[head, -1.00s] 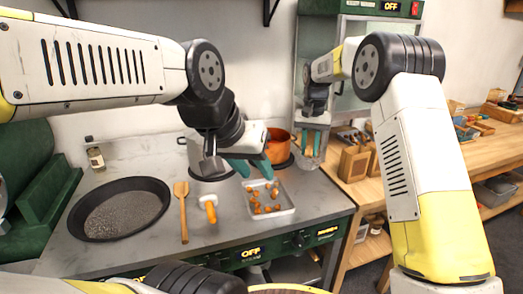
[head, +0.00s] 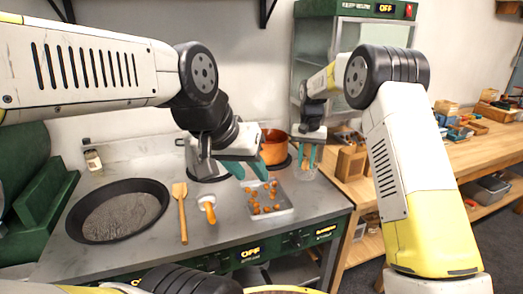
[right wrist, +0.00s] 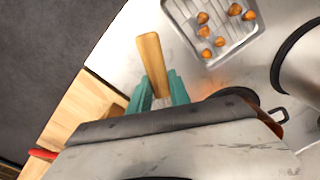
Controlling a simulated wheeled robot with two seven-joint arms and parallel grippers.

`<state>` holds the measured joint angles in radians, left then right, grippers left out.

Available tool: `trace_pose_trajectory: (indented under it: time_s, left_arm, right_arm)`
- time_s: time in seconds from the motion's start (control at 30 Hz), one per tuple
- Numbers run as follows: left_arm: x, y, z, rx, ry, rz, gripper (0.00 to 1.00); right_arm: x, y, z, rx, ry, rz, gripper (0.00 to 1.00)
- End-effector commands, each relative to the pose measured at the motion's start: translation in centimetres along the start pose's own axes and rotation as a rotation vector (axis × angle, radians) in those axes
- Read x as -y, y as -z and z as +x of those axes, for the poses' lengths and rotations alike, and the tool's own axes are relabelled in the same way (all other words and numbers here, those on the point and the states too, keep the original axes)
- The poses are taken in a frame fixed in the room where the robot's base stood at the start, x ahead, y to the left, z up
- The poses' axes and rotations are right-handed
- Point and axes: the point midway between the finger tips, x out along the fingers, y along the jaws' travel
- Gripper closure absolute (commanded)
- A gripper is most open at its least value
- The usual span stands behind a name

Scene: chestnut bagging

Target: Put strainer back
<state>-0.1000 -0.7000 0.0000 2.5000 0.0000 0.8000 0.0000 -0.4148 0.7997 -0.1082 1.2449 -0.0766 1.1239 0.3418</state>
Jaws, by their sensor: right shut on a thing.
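My right gripper (head: 306,157) is shut on the strainer, close to the right end of the counter. In the right wrist view, the strainer's wooden handle (right wrist: 150,62) stands between the teal fingers of this gripper (right wrist: 160,88). In the head view, the strainer's pale mesh part (head: 305,174) shows faintly below the fingertips, and the fingers hide most of the rest. My left gripper (head: 246,171) is open and empty, fingers apart, above the back of the metal tray (head: 287,212). Several chestnuts (head: 266,199) lie in that tray.
A copper pot (head: 275,150) stands behind the tray. A black pan (head: 75,226), a wooden spatula (head: 183,215) and an orange-handled tool (head: 209,211) lie on the counter to the left. A wooden workbench (head: 345,186) with boxes adjoins at the right.

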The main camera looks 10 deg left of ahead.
Motion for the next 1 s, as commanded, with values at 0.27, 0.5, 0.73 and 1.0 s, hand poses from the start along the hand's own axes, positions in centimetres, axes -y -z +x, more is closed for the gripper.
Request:
trace_pose_trajectory:
  time_s: [0.27,0.5,0.73,1.0]
  left_arm:
    - [0.0,0.0,0.0,0.000,0.000,0.000,0.64]
    - [0.0,0.0,0.0,0.000,0.000,0.000,0.64]
    - [0.0,0.0,0.0,0.000,0.000,0.000,0.64]
    - [0.0,0.0,0.0,0.000,0.000,0.000,0.64]
  right_arm:
    - [0.0,0.0,0.5,0.000,0.000,0.000,1.00]
    - [0.0,0.0,1.0,0.000,0.000,0.000,1.00]
    - [0.0,0.0,1.0,-0.001,0.000,0.000,0.51]
    - [0.0,0.0,1.0,0.001,0.000,0.000,0.51]
